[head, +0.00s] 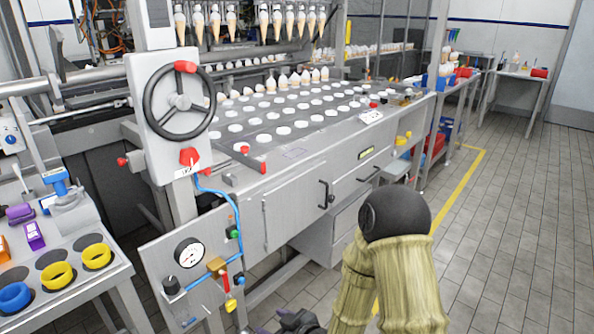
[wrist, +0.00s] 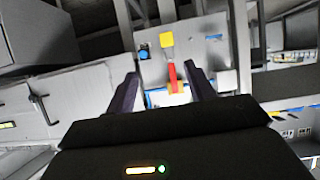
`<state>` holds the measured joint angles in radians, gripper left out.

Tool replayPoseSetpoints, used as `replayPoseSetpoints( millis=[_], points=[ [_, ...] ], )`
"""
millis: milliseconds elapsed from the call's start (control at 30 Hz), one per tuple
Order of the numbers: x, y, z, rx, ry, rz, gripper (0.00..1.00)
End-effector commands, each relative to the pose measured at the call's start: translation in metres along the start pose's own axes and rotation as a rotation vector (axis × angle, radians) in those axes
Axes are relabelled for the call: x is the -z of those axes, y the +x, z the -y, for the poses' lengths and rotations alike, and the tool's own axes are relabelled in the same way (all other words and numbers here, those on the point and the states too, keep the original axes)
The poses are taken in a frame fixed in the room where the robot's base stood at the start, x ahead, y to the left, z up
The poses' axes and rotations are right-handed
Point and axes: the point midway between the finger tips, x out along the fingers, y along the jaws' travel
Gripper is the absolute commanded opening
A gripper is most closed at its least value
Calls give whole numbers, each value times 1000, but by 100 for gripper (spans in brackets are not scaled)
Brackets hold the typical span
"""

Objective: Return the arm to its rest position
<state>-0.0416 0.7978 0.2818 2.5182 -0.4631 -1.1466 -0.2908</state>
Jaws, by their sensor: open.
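My arm (head: 395,260) stands at the lower middle of the head view, with a dark rounded joint on top and straw-coloured covering. My gripper (head: 298,322) shows only in part at the bottom edge of the head view. In the wrist view my gripper (wrist: 160,88) is open, with its two dark fingers apart and nothing held. In the head view that small panel valve (head: 231,303) is left of my gripper. I cannot tell the exact gap to it.
A large ice-cream cone machine (head: 290,205) fills the middle, with a black handwheel (head: 180,102) and a gauge panel (head: 160,255). A side table (head: 75,275) with coloured rings stands at left. Open tiled floor (head: 520,220) lies at right, with a yellow line (head: 455,185).

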Motion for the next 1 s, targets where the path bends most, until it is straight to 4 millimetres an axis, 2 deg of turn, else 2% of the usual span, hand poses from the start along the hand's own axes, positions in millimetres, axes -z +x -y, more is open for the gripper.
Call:
replayPoseSetpoints(
  millis=[167,267,500,700,1000],
  points=[
    [-5,-25,-34,-95,10,175,54],
    [-10,-48,-54,-163,43,291,54],
    [-16,-118,-86,-334,197,529,54],
    [-17,-180,-90,-449,383,680,54],
    [-15,-243,-71,-526,621,802,54]
  ],
)
